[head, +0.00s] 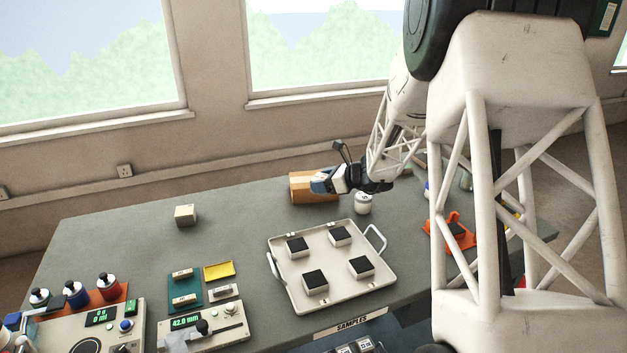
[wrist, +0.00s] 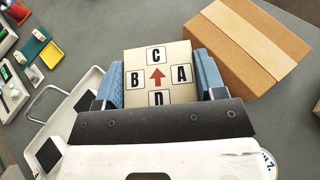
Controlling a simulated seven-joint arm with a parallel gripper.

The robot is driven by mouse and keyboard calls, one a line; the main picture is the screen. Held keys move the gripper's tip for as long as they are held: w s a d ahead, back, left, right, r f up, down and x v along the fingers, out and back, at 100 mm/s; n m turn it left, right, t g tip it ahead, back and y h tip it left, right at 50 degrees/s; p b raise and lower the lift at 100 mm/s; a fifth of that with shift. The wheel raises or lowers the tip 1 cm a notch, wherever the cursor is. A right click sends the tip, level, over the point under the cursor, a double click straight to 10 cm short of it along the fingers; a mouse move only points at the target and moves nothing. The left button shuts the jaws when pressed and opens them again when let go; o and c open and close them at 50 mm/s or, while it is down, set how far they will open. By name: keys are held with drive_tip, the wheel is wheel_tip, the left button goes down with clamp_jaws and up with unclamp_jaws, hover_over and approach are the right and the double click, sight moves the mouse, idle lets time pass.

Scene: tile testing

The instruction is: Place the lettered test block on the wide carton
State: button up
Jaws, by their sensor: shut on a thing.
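The lettered test block (wrist: 140,65) is cream, with black letters C, B, A and D around a red arrow. My gripper (wrist: 160,80) is shut on it, a blue finger on each side. In the head view my gripper (head: 333,181) is at the back of the table, overlapping the carton, and mostly hides the block. The wide carton (head: 302,188) is brown cardboard with a paler tape strip. In the wrist view the carton (wrist: 232,58) is just right of the block. I cannot tell whether the two touch.
A white tray (head: 291,305) with several dark-topped tiles stands in front of the carton. A white jar (head: 363,204) stands close to my gripper. A small beige box (head: 186,215) is farther left, with clear grey table around it. Instruments and bottles fill the front left.

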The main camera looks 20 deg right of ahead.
drive_tip(key=shift+w+a, duration=0.1)
drive_tip(key=shift+a, duration=0.1)
idle(0.3)
drive_tip(key=w+d, duration=0.1)
drive_tip(key=w, duration=0.4)
drive_tip(key=w+d+f, duration=0.1)
drive_tip(key=w, duration=0.4)
drive_tip(key=w+d, duration=0.1)
drive_tip(key=w, duration=0.4)
drive_tip(key=shift+w+d+f, duration=0.2)
drive_tip(key=shift+w+d, duration=0.05)
drive_tip(key=shift+w, duration=0.05)
drive_tip(key=shift+f, duration=1.75)
drive_tip(key=shift+f, duration=0.1)
drive_tip(key=o, duration=1.2)
drive_tip(key=shift+c, duration=0.2)
